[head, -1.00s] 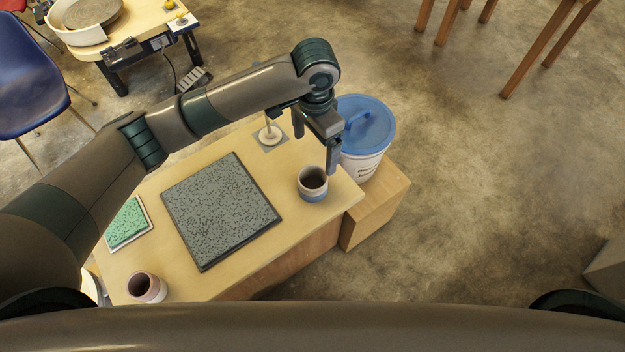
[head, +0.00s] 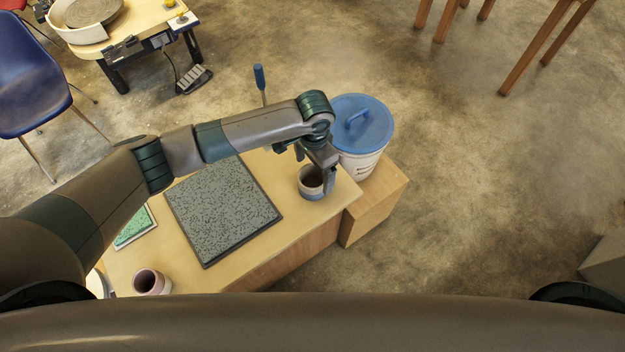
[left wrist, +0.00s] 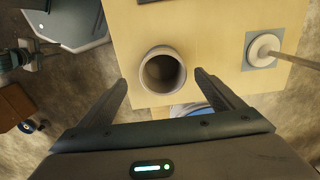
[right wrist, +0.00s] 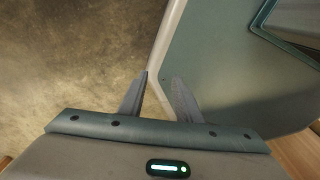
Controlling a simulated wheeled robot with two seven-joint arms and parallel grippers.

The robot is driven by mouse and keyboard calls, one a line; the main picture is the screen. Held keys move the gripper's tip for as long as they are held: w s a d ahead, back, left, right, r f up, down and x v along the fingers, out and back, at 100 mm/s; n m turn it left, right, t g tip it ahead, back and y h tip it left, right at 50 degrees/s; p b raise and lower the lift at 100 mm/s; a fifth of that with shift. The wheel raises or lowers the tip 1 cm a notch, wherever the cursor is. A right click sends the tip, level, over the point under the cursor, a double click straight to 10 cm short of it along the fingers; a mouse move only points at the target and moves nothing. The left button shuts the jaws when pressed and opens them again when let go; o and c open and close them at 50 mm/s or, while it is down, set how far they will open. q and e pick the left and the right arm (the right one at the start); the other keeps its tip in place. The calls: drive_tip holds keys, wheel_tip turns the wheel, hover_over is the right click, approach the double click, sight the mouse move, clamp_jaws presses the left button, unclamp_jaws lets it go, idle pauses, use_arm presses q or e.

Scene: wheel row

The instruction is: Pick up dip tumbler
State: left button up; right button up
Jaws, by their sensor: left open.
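A tumbler (head: 311,184) with a pale upper part, dark inside and a blue-grey dipped lower band stands upright near the table's right end. My left gripper (head: 318,174) is open, right over it, and one finger hides part of its right side. In the left wrist view the tumbler's round mouth (left wrist: 163,72) lies between the two spread fingertips (left wrist: 161,82), and I cannot tell whether they touch it. My right gripper (right wrist: 160,78) shows only in the right wrist view, its fingers a small gap apart and empty.
A dark speckled slab (head: 222,212) lies mid-table. A pinkish tumbler (head: 150,282) stands at the near left, by a green tile (head: 134,228). A blue-lidded bucket (head: 362,125) stands just beyond the tumbler. A blue-handled upright tool (head: 260,78) rises behind my left arm.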

sight(313, 187)
use_arm(q)
drive_tip(key=shift+f, duration=0.55)
use_arm(e)
drive_tip(key=shift+d+r, duration=0.1)
drive_tip(key=shift+d, duration=0.4)
use_arm(q)
drive_tip(key=shift+f, duration=0.1)
use_arm(e)
drive_tip(key=shift+r, duration=0.15)
use_arm(q)
drive_tip(key=shift+f+p, duration=0.25)
drive_tip(key=shift+p, duration=0.1)
drive_tip(key=f, duration=0.2)
drive_tip(key=f+p, duration=0.1)
drive_tip(key=shift+w+a+f, duration=0.15)
drive_tip(key=shift+w+f, duration=0.05)
drive_tip(key=shift+f, duration=0.55)
use_arm(e)
drive_tip(key=shift+s+a+r, duration=0.1)
drive_tip(key=shift+a+r, duration=0.2)
drive_tip(key=shift+r, duration=0.55)
